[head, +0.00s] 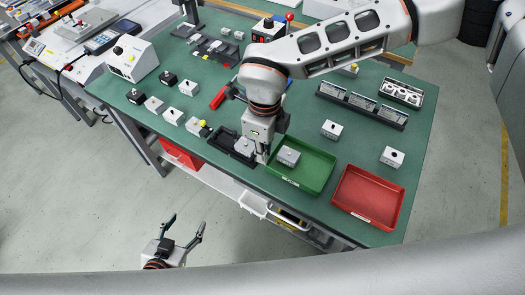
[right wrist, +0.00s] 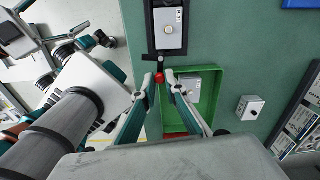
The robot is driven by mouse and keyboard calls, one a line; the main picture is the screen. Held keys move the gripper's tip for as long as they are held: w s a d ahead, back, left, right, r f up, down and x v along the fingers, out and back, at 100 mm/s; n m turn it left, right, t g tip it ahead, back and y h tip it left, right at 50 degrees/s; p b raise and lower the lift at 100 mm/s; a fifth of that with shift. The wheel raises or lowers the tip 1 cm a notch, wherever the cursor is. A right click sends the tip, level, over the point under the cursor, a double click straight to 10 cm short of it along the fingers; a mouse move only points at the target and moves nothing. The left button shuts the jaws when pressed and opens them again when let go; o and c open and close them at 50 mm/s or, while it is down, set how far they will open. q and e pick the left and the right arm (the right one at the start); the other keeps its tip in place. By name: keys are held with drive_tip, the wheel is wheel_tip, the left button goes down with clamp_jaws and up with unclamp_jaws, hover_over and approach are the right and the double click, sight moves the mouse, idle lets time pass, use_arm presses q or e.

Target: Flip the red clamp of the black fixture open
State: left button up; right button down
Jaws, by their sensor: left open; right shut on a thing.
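The black fixture (head: 222,142) lies on the green table near its front edge, with a grey box (head: 244,146) seated in it. In the right wrist view the fixture (right wrist: 151,28) is at the top, with the box (right wrist: 173,25) on it. The red clamp (right wrist: 159,77) is at the fixture's near end, between the fingertips of my right gripper (right wrist: 160,80), which is shut on it. In the head view this gripper (head: 262,157) is at the fixture's right end and hides the clamp. My left gripper (head: 184,229) is open and empty, off the table's front edge.
A green tray (head: 318,174) holding a grey box (head: 289,156) stands right beside my right gripper. A red tray (head: 368,198) is further right. Several grey boxes stand left of the fixture. A red-handled thing (head: 218,98) lies behind it.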

drive_tip(key=shift+w+d+n, duration=0.1)
drive_tip(key=shift+w+n, duration=0.05)
drive_tip(key=shift+n, duration=0.35)
drive_tip(key=c, duration=2)
unclamp_jaws()
drive_tip(key=shift+c, duration=0.2)
drive_tip(key=shift+r, duration=0.1)
wheel_tip(320, 180, up, 12)
